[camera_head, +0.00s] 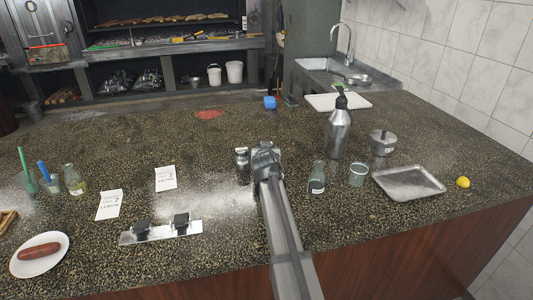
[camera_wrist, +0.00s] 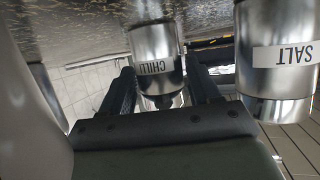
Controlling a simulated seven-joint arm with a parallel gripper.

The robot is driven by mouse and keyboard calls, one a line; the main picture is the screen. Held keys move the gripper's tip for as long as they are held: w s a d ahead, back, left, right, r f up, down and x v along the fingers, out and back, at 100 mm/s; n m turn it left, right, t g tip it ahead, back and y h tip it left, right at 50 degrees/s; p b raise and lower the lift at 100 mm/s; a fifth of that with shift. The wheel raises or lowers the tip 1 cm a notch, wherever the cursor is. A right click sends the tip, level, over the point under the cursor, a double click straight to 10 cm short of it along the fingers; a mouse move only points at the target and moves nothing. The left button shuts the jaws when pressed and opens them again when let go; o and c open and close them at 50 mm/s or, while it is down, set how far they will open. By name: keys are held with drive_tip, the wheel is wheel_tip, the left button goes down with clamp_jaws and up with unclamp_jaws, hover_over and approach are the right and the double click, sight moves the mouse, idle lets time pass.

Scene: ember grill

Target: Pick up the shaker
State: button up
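The fingers are apart, with a small gap seen beside the shaker. A larger-looking metal shaker labelled SALT (camera_wrist: 285,55) is to the right in that view, outside the fingers. In the head view my gripper (camera_head: 266,153) is over the middle of the counter. One small metal shaker (camera_head: 242,158) shows just left of it. The chilli shaker is hidden there behind my arm.
A steel bottle (camera_head: 338,132), a glass bottle (camera_head: 317,178), a cup (camera_head: 357,174), a metal pot (camera_head: 382,142) and a metal tray (camera_head: 408,190) stand right of my arm. Paper cards (camera_head: 166,178) and a metal strip with dark blocks (camera_head: 160,232) lie left. The counter behind is mostly clear.

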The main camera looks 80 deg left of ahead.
drive_tip(key=c, duration=0.5)
